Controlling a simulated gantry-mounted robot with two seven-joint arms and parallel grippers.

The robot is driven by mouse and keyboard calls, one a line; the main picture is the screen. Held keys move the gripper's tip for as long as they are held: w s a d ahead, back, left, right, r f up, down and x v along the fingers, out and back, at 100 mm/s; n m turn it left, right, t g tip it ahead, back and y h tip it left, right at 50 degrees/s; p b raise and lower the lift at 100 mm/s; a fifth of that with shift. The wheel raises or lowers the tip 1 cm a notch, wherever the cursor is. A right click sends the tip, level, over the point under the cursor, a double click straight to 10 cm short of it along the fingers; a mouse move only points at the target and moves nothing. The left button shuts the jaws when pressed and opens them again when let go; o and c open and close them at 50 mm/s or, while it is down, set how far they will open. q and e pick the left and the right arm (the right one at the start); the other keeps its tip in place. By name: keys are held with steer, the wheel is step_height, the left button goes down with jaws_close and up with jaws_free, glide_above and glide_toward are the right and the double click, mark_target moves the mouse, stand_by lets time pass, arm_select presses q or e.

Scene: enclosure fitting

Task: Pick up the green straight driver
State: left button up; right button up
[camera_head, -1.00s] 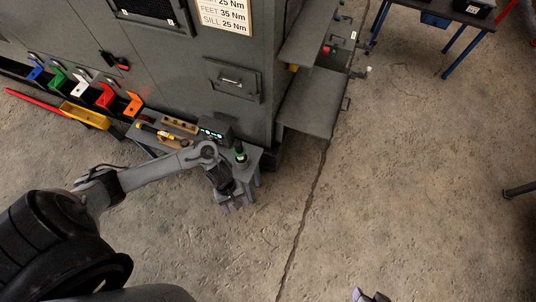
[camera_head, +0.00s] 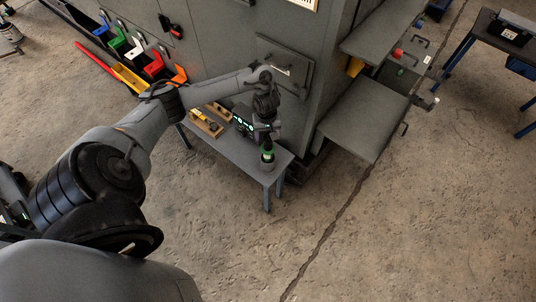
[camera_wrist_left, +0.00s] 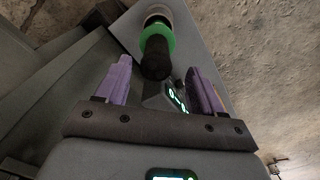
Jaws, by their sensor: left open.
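The green straight driver (camera_head: 267,157) stands upright at the right end of the small grey table (camera_head: 232,150). It has a bright green collar and a dark top; the left wrist view shows its green band (camera_wrist_left: 160,33) and black end. My left gripper (camera_head: 267,134) is just above and behind the driver in the head view, pointing down. In the left wrist view its purple fingers (camera_wrist_left: 158,72) are spread, with the driver's black end between or just beyond their tips. They do not appear to grip it. My right gripper is out of view.
A dark device with green displays (camera_head: 243,126) stands close beside the driver. The grey cabinet (camera_head: 318,85) rises behind, with an open shelf (camera_head: 365,125) at right.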

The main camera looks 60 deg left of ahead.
mark_target(268, 142)
arm_select(q)
steer(key=shift+w+f+b, duration=0.1)
steer(key=shift+f+b, duration=0.2)
steer(key=shift+f, duration=0.6)
steer(key=shift+w+f+b, duration=0.1)
steer(key=shift+f+b, duration=1.05)
steer(key=shift+f, duration=1.15)
steer(key=shift+c, duration=0.2)
steer(key=shift+w+r, duration=0.1)
steer(key=shift+r, duration=0.05)
jaws_close()
